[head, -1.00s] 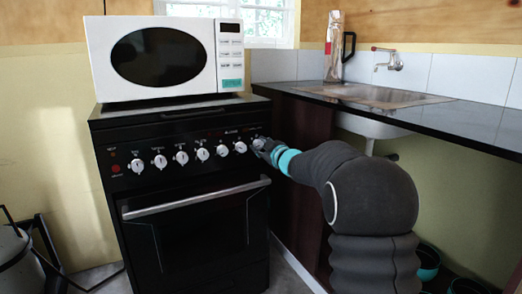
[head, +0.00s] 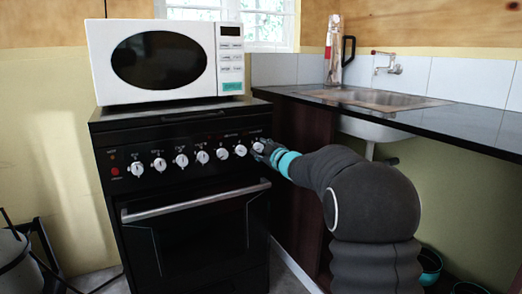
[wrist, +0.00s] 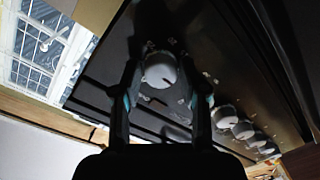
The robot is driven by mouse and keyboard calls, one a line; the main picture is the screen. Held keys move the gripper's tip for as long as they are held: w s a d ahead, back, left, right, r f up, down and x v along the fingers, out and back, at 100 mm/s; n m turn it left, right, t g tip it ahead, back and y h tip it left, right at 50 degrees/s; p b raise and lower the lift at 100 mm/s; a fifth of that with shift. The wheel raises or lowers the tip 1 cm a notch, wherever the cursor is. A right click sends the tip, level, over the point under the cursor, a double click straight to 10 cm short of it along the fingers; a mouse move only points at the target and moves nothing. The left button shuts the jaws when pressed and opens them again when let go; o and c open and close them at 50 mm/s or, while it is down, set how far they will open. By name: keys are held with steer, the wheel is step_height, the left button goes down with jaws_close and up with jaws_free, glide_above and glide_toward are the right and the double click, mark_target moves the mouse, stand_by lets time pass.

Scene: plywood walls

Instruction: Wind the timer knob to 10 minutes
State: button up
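The oven's front panel carries a row of white knobs. The rightmost one, which I take for the timer knob (head: 258,147), is at my gripper in the head view. In the wrist view this knob (wrist: 160,70) sits between the two fingers of my gripper (wrist: 162,82). In the head view my gripper (head: 264,151) partly covers the knob's right side. The markings around the knob are too small to read.
The neighbouring knob (head: 240,150) is close on the left, and several more continue along the panel. The oven handle (head: 196,200) runs below. A white microwave (head: 165,60) stands on the stove. A counter with a sink (head: 375,98) is at the right, above my arm.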

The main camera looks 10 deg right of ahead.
steer(key=shift+o, duration=0.5)
steer(key=v, duration=1.2)
steer(key=w+a+m+p, duration=0.1)
steer(key=w+m, duration=0.1)
steer(key=w, duration=0.1)
steer(key=w+a+m+p, duration=0.1)
steer(key=w+m, duration=0.1)
steer(key=w, duration=0.2)
steer(key=w+a+m+p, duration=0.2)
steer(key=w+m, duration=0.1)
steer(key=w, duration=0.1)
steer(key=shift+f, duration=0.2)
stand_by(0.4)
jaws_close()
